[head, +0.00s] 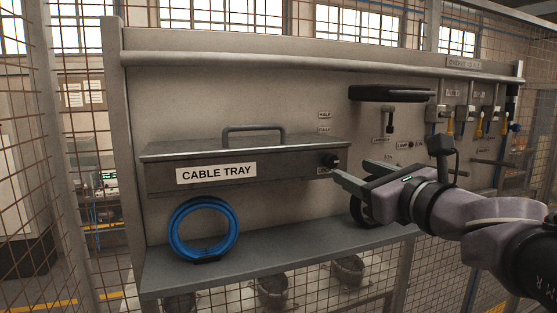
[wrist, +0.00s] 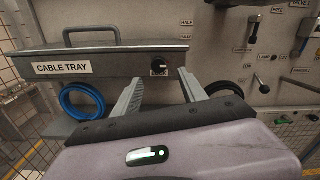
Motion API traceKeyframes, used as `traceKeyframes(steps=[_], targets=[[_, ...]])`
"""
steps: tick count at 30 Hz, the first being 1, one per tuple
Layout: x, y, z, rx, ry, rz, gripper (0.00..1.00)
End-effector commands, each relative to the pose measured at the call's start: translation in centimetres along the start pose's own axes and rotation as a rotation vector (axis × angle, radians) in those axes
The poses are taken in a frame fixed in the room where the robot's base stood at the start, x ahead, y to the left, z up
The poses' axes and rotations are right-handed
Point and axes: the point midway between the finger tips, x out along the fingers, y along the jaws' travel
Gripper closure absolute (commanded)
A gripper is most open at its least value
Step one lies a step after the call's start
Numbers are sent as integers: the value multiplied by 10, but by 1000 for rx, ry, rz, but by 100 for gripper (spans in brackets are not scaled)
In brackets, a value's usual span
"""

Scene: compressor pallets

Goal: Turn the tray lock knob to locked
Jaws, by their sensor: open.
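The cable tray (head: 255,165) is a long dark grey box with a handle on top, mounted on the grey panel and labelled CABLE TRAY. It also shows in the wrist view (wrist: 120,62). The tray lock knob (head: 331,160) is a small black knob at the right end of its front face. In the wrist view the knob (wrist: 159,67) lies ahead of and between the fingertips, with a pale mark on it; its setting is too small to read. My gripper (head: 352,180) is open and empty, short of the knob and apart from it, and shows in the wrist view (wrist: 160,88).
A blue cable coil (head: 203,229) stands on the grey shelf (head: 290,255) below the tray. A black coil (wrist: 223,88) is behind my right finger. Levers and switches (head: 470,118) line the panel's right side. Wire mesh (head: 75,190) surrounds the area.

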Motion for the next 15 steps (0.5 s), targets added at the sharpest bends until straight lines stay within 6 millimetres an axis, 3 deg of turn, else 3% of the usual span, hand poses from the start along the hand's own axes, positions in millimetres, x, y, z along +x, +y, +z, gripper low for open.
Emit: traceKeyframes(steps=[3, 6, 10, 15], targets=[[35, 1, 0, 0, 1, 4, 50], [56, 1, 0, -1, 1, 3, 50], [73, 0, 0, -2, 1, 1, 50], [80, 0, 0, -3, 0, 0, 50]])
